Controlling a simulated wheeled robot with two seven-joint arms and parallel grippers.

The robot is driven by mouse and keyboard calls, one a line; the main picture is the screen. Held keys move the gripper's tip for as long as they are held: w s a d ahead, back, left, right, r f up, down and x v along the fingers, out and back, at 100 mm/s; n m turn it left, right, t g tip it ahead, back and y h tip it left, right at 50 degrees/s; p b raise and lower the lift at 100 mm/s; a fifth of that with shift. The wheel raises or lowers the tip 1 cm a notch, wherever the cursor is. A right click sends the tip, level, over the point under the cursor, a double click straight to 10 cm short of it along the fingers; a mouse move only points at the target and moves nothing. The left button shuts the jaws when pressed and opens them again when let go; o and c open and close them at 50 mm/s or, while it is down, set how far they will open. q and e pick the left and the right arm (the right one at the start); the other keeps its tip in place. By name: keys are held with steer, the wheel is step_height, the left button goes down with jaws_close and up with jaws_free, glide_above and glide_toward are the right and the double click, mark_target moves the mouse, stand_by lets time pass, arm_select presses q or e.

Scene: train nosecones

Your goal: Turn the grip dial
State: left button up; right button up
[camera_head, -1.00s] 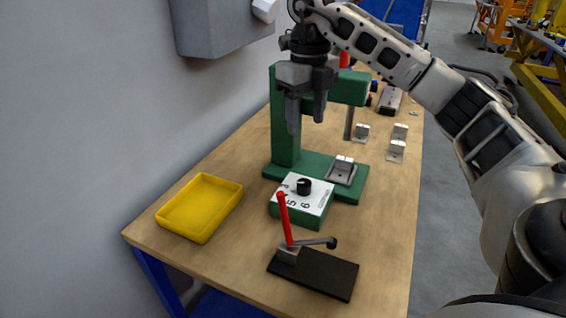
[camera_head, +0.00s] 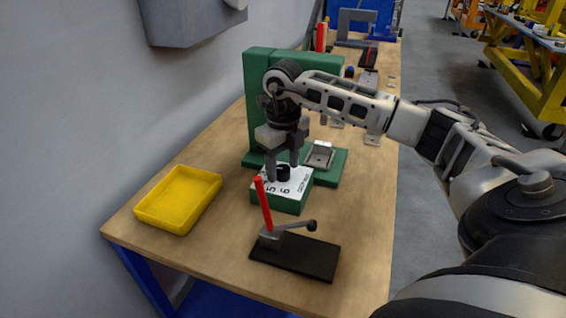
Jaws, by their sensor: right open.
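The grip dial is a black round knob (camera_head: 284,174) on the white numbered top of a green box (camera_head: 281,203). The box stands on the bench in front of the green press. My right gripper (camera_head: 282,172) points down from above with its fingers apart, one on either side of the knob. I cannot tell whether the fingers touch it. The gripper hides part of the knob and of the numbered face. My left gripper does not show.
A toggle clamp with a red handle (camera_head: 263,203) stands on a black plate (camera_head: 296,256) in front of the box. A yellow tray (camera_head: 178,198) lies to the left. The green press (camera_head: 258,100) rises behind. Bare wood lies between tray and clamp.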

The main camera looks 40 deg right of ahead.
steer(key=shift+f, duration=0.15)
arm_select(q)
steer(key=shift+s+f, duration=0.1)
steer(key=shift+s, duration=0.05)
arm_select(e)
steer(key=c, duration=1)
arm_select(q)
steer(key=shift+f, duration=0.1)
arm_select(e)
steer(key=shift+o, duration=0.2)
steer(key=shift+n, duration=0.4)
steer(key=shift+n+b, duration=0.4)
steer(key=shift+n, duration=0.6)
steer(key=n+b, duration=0.1)
steer(key=n, duration=0.2)
steer(key=shift+n, duration=0.4)
steer(key=n, duration=0.3)
arm_select(q)
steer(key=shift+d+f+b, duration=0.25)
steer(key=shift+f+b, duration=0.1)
steer(key=shift+b, duration=0.05)
arm_select(e)
steer(key=shift+n, duration=1.1)
